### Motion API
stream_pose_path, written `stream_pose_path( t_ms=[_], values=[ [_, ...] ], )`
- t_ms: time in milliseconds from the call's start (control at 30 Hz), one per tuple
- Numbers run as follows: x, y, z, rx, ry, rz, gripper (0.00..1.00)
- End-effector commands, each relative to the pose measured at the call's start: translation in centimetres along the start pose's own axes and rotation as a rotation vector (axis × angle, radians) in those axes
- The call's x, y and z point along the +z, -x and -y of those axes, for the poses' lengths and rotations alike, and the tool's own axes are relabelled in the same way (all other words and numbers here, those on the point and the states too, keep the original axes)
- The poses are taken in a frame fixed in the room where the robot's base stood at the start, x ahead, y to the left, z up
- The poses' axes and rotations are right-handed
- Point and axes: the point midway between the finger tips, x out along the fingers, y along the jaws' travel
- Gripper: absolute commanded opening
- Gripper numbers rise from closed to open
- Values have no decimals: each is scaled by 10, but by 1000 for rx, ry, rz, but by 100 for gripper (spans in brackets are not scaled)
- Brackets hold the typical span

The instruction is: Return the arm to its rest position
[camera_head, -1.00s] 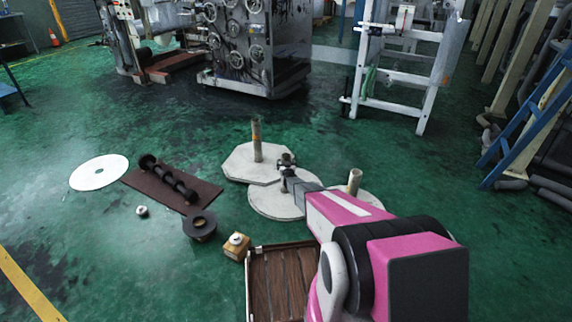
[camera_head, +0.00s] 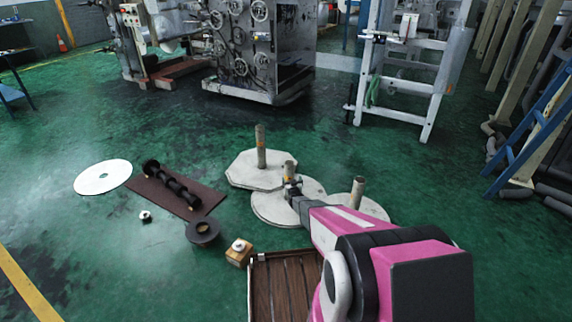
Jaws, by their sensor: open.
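My pink and black arm reaches in from the lower right. My gripper (camera_head: 293,184) is small in the head view, at the arm's far end. It appears in front of a short post (camera_head: 290,167) on the middle round white base (camera_head: 262,207). Nothing shows held in it. I cannot tell the distance between the gripper and the post. The arm hides part of the right round base (camera_head: 373,208) and part of the brown slatted tray (camera_head: 262,289).
An octagonal base with a post (camera_head: 260,147) stands behind. Green floor is open toward the machine (camera_head: 262,60).

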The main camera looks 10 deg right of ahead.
Motion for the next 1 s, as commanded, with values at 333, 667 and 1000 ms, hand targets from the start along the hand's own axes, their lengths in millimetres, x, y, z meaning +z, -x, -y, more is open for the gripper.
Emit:
stream_pose_path(
  t_ms=[333,667,1000],
  values=[
    [-43,26,0,0,0,155,97],
    [-134,123,0,0,0,601,97],
    [-229,286,0,0,0,1097,97]
  ],
)
